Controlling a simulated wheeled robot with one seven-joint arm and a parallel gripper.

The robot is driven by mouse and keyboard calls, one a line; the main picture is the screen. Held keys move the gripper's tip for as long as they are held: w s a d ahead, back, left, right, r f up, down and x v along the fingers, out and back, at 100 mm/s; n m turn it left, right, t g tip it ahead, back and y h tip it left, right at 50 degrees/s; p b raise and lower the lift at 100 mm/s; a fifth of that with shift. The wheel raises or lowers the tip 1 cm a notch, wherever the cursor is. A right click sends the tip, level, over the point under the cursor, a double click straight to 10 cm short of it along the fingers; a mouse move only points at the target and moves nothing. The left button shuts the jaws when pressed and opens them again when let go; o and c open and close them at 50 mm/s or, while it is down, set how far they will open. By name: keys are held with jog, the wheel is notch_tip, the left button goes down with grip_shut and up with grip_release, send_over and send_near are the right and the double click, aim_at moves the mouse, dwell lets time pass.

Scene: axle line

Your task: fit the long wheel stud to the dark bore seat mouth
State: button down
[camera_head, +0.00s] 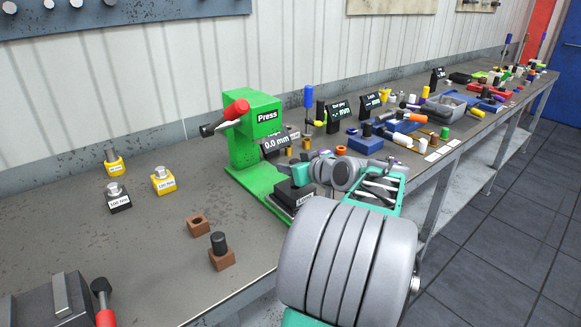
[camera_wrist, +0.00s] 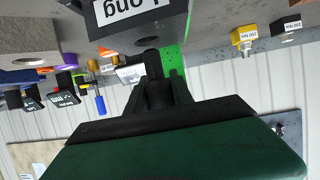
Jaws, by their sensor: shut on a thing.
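My gripper (camera_wrist: 160,95) is shut on a dark cylindrical stud (camera_wrist: 151,60), seen between its fingers in the wrist view. The stud's far end meets or overlaps the edge of a black block labelled "Long" (camera_wrist: 150,30); I cannot tell whether it touches or sits in it. In the head view this black block (camera_head: 290,192) is at the foot of the green press, and my gripper (camera_head: 299,176) is small and partly hidden just above it.
The green press (camera_head: 257,125) with its red-knobbed lever stands close behind my gripper. Left of it are a brown block with a hole (camera_head: 197,222) and one holding a dark peg (camera_head: 221,258). Yellow and black weights (camera_head: 163,182) stand at left. The bench's right side is crowded.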

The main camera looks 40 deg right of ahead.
jog(key=shift+f+b, duration=1.05)
jog(key=shift+f, duration=0.1)
jog(key=c, duration=1)
grip_release()
jog(key=shift+c, duration=0.2)
jog(key=v, duration=0.7)
jog(key=shift+s+a+r, duration=0.1)
jog(key=shift+s+r, duration=0.05)
jog(key=shift+s, duration=0.25)
